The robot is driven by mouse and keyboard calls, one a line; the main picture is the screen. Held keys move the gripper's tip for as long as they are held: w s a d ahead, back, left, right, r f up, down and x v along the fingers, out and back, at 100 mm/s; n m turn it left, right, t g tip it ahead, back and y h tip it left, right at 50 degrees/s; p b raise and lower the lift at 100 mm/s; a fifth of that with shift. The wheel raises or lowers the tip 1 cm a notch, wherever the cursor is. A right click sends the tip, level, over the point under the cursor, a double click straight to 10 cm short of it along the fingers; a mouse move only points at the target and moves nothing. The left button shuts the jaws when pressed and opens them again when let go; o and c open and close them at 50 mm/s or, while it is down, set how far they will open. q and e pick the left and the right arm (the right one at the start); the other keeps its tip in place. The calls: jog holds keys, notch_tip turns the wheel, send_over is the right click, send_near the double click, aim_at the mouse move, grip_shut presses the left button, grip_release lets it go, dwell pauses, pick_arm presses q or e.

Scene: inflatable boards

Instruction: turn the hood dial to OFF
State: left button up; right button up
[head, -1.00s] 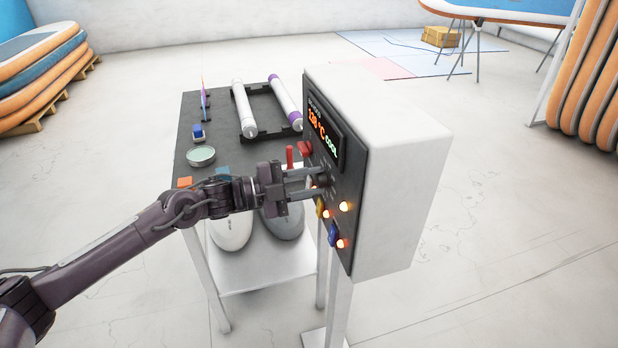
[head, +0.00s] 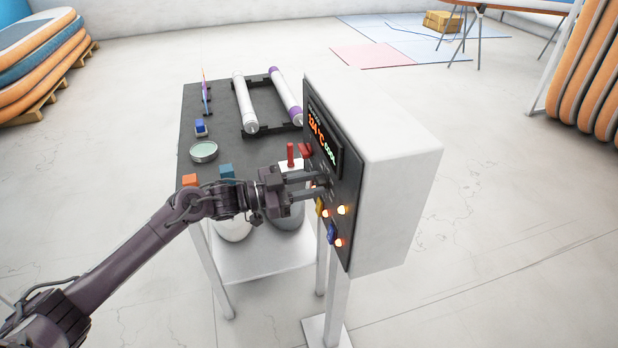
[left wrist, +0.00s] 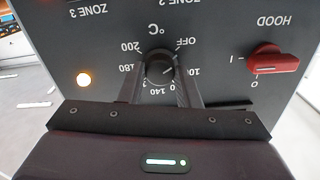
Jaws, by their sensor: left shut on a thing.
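My left gripper (head: 322,186) reaches the dark front of the control box (head: 322,115). In the left wrist view the left gripper (left wrist: 160,82) has its two fingers on either side of a round dark dial (left wrist: 160,68), shut on it. The dial's scale reads OFF, 100, 140, 180, 200 and °C, upside down in this view. A pale mark on the dial seems to lie between OFF and 100. A red switch (left wrist: 273,63) labelled HOOD, with I and 0, sits to the right, apart from the fingers. My right gripper is not in view.
A glowing lamp (left wrist: 83,79) and ZONE labels are beside the dial. In the head view, yellow (head: 319,206) and blue (head: 332,233) switches sit below the gripper. A dark table (head: 225,110) with rollers (head: 245,103) stands behind the arm. Floor right of the box is clear.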

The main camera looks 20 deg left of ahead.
pick_arm(q)
jog(key=shift+n+p, duration=0.55)
jog(key=shift+n, duration=0.55)
jog(key=shift+f, duration=0.1)
jog(key=o, duration=1)
jog(key=b+v, duration=0.2)
jog(key=v, duration=0.5)
jog(key=shift+s+a, duration=0.25)
jog(key=shift+a, duration=0.05)
